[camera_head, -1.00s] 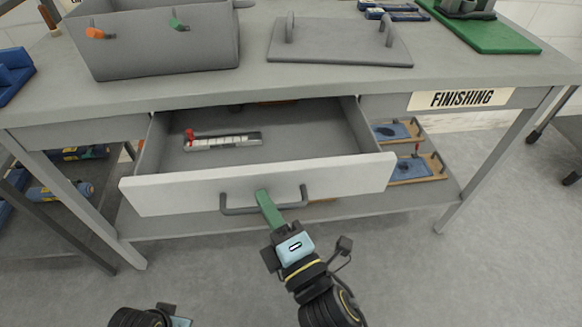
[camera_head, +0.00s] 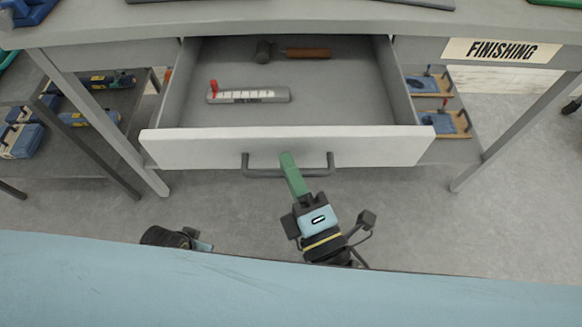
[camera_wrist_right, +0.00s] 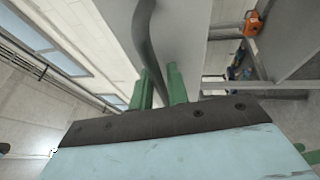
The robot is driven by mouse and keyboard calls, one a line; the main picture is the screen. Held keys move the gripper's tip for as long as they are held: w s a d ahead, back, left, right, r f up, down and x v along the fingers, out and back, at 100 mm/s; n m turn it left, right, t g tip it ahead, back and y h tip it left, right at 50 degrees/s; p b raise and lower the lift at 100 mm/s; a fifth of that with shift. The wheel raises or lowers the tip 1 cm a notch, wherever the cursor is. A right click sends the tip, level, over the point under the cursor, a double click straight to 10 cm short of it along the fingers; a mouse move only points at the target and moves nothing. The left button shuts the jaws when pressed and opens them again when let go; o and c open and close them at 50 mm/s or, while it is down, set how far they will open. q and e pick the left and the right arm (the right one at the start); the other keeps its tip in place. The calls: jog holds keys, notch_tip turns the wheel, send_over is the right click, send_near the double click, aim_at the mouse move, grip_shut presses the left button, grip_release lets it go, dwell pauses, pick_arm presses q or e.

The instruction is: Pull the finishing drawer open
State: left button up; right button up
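The finishing drawer (camera_head: 290,147), with a pale front, stands pulled out from under the bench beside the FINISHING label (camera_head: 487,50). Its grey bar handle (camera_head: 262,173) runs along the front and also shows in the right wrist view (camera_wrist_right: 146,45). My right gripper (camera_head: 288,160) has its green fingers on the handle near its middle. In the right wrist view the bar passes between the two fingers (camera_wrist_right: 161,88), which are closed on it. My left gripper (camera_head: 203,245) is low and left, clear of the drawer; its fingers cannot be made out.
Blue tools lie on a shelf (camera_head: 95,155) at left. Blue-and-wood pieces (camera_head: 445,123) sit on the lower shelf at right. Floor in front is open.

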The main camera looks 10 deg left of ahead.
dwell(0.4)
jog(key=v, duration=1.3)
jog(key=shift+s, duration=0.15)
